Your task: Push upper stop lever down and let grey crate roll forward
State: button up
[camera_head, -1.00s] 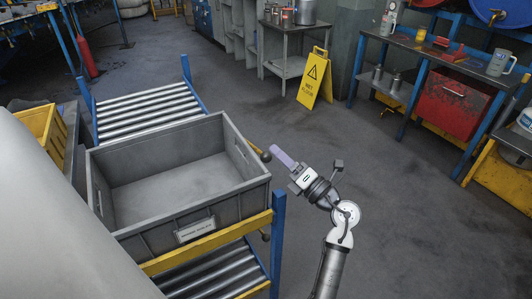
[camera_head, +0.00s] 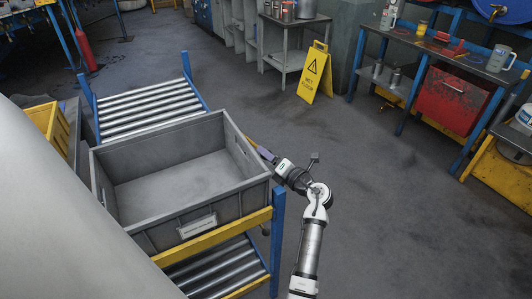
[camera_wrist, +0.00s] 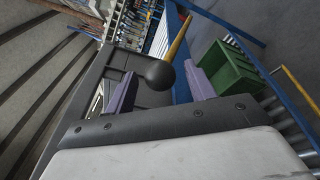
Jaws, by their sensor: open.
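The grey crate (camera_head: 200,228), open-topped and with a label on its front, sits on the upper level of the blue and yellow roller rack (camera_head: 277,215). My gripper (camera_head: 264,154) is at the crate's right side, near the top of the rack's front post. In the wrist view, the upper stop lever (camera_wrist: 178,38) is a yellow bar ending in a black ball knob (camera_wrist: 160,74). The knob shows between my two purple fingers, which are apart on either side of it. Contact cannot be told. In the head view my gripper mostly hides this lever.
Rollers lie bare behind the crate (camera_head: 152,107) and on the lower level (camera_head: 222,268). A yellow crate (camera_head: 44,125) stands at the left. A green crate (camera_wrist: 228,68) shows in the wrist view. The floor to the right is clear up to the wet-floor sign (camera_head: 316,75) and workbench (camera_head: 425,48).

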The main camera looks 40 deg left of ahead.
jog(key=shift+w+a, duration=0.2)
jog(key=shift+a, duration=0.6)
jog(key=shift+c, duration=0.2)
